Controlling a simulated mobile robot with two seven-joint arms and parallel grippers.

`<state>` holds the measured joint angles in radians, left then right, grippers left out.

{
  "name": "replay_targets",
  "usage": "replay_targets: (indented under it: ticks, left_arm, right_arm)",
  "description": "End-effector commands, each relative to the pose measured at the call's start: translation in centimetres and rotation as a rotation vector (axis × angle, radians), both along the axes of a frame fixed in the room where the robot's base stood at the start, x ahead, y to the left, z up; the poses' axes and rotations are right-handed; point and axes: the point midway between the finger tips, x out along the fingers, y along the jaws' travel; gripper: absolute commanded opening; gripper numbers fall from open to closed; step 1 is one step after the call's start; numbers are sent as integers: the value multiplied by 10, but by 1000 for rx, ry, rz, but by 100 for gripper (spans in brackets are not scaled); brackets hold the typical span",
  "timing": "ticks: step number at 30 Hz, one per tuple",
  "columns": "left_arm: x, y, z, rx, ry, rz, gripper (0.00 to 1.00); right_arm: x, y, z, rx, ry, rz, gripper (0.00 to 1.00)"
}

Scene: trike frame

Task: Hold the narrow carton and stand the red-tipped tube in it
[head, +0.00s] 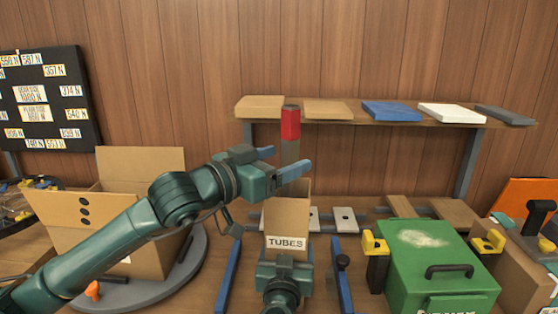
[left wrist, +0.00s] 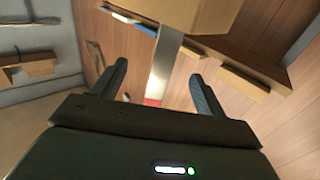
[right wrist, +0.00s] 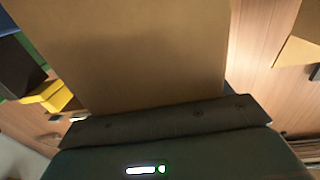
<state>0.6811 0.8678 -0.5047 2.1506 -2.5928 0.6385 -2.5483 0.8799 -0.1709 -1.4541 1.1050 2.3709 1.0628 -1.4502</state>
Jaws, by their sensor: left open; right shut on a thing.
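The narrow carton (head: 287,226), labelled TUBES, is upright at the middle of the head view; it also shows at the top of the left wrist view (left wrist: 195,12). My right gripper (head: 283,262) is shut on it from the front; the carton (right wrist: 135,50) hides its fingers in the right wrist view. The red-tipped tube (head: 290,123) stands upright, red end up, its grey lower part running down into the carton's top. The left gripper hides part of it. My left gripper (head: 281,163) is open, its fingers on either side of the tube (left wrist: 163,65).
A large open carton (head: 140,230) stands on a round grey stand at left. A green box (head: 440,265) with yellow-and-black clamps is at right. Blue rails (head: 228,275) flank the narrow carton. A shelf (head: 375,120) with flat pieces runs behind.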

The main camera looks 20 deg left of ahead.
Motion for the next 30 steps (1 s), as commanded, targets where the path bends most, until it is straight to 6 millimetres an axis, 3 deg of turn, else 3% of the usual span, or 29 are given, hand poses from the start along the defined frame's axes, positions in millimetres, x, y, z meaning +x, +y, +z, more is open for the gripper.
replay_targets:
  ticks: [17, 30]
  left_arm:
    - [-1, 1, 0, 0, 0, 0, 73]
    - [-22, 12, -1, 1, 0, 0, 73]
  right_arm:
    - [0, 0, 1, 0, -2, 0, 22]
    - [0, 0, 1, 0, -2, 0, 22]
